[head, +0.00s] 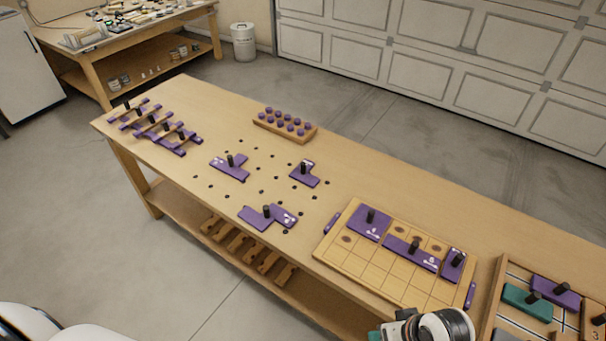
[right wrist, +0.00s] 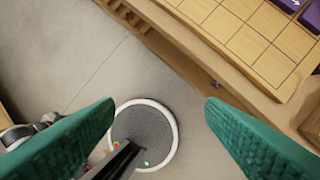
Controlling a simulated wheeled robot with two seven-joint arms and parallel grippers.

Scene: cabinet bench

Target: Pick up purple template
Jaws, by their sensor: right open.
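Several purple templates with black knobs are in the head view. Three lie loose on the bench: one at left (head: 230,172), one at right (head: 311,181) and one in front (head: 252,213). A square one (head: 357,224), a long one (head: 398,248) and a small one (head: 448,271) lie on the gridded wooden board (head: 345,258). A purple piece also shows at the corner of the right wrist view (right wrist: 312,18). My right gripper (right wrist: 160,105) has green fingers spread wide, empty, over floor beside the bench edge. My left gripper is out of view.
A wooden tray (head: 489,300) at right holds a teal piece (head: 520,299) and another purple piece (head: 570,299). A block with purple pegs (head: 284,133) stands at the back. A rack of purple pieces (head: 155,127) stands at far left. Bench behind the board is clear.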

